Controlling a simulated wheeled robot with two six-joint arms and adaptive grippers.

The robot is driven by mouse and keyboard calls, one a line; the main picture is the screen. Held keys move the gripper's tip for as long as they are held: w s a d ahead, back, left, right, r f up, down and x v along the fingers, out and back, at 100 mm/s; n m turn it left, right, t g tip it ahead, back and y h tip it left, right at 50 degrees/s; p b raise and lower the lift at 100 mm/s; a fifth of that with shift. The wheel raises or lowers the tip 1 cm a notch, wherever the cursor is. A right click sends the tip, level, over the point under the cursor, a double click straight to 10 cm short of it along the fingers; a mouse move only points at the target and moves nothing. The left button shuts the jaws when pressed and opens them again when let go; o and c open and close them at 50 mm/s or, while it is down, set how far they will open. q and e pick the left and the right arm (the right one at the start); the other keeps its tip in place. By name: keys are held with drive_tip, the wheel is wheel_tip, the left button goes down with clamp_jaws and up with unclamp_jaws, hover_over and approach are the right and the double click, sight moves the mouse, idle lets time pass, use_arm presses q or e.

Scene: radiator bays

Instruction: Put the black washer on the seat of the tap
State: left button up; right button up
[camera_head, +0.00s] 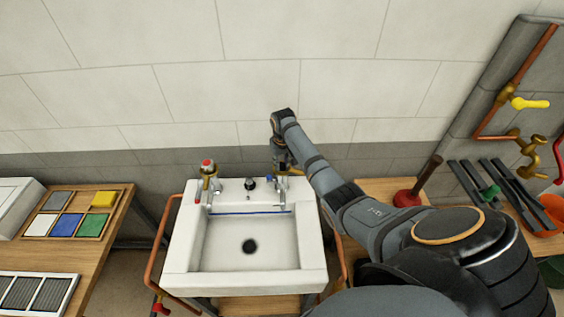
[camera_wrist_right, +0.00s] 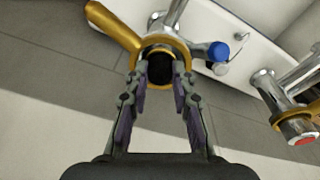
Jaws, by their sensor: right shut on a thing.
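The white sink (camera_head: 312,255) stands at the wall with a brass and chrome tap at each back corner. The left tap (camera_head: 208,172) has a red-marked top. My right gripper (camera_head: 282,165) is over the right tap and hides much of it. In the right wrist view that tap's open brass ring (camera_wrist_right: 160,42) lies at the fingertips. My right gripper (camera_wrist_right: 162,78) is shut on the black washer (camera_wrist_right: 160,67), a dark piece between its fingertips, at the ring. I cannot tell whether the washer touches the seat inside. My left gripper is not in view.
A brass lever (camera_wrist_right: 112,24) sticks out beside the ring, and a blue-ended chrome part (camera_wrist_right: 218,52) is close to its right. A tray of coloured tiles (camera_head: 65,212) is on the left bench. Tools and a red plunger (camera_head: 410,197) are on the right bench.

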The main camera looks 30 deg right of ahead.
sight(282, 172)
drive_tip(key=o, duration=0.8)
drive_tip(key=shift+f, duration=0.1)
wheel_tip(282, 172, up, 12)
drive_tip(key=s+b, duration=0.1)
drive_tip(key=b, duration=0.1)
drive_tip(key=shift+s+a, duration=0.2)
drive_tip(key=shift+a, duration=0.15)
